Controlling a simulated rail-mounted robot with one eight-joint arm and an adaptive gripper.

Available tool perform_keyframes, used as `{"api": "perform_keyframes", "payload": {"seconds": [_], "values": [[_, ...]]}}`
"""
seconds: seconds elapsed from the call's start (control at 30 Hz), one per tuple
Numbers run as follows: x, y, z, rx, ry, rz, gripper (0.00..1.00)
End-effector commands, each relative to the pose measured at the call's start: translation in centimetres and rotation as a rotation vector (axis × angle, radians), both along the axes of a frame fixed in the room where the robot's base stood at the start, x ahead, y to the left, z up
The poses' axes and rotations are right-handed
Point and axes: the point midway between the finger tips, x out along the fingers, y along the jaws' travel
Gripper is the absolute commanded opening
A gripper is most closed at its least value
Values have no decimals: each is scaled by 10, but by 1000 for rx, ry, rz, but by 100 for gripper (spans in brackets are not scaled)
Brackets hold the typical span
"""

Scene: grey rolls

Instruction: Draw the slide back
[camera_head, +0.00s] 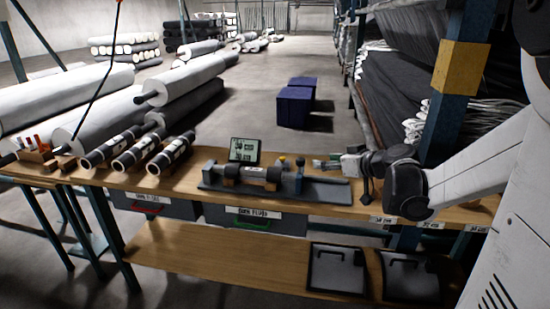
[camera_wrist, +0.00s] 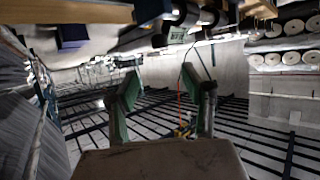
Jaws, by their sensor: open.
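A dark grey fixture base (camera_head: 335,192) lies along the wooden bench. A black roll (camera_head: 252,175) rests across cradles on its left half. A blue upright piece (camera_head: 299,176), which looks like the slide, stands just right of the roll's right end. My gripper (camera_head: 318,163) reaches in from the right above the base, its fingers pointing left toward the blue piece and apart from it as far as I can tell. In the wrist view its two green-padded fingers (camera_wrist: 165,100) are spread with nothing between them. The fixture shows only partly at the top there.
A small display (camera_head: 244,150) stands behind the roll, with a yellow knob (camera_head: 282,160) beside it. Several dark rolls (camera_head: 134,150) lie at the bench's left. Drawers hang below the bench top (camera_head: 190,188). A blue-and-yellow post (camera_head: 460,68) rises behind my arm.

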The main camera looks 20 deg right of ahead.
Motion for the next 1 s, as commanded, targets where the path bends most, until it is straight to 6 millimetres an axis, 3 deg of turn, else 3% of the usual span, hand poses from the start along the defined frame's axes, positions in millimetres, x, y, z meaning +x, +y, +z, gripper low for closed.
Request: {"api": "perform_keyframes", "payload": {"seconds": [0.6, 0.8, 1.0], "values": [[96, 21, -42, 0, 2, 3, 44], [113, 24, -48, 1, 1, 2, 44], [118, 25, -50, 1, 1, 1, 44]]}}
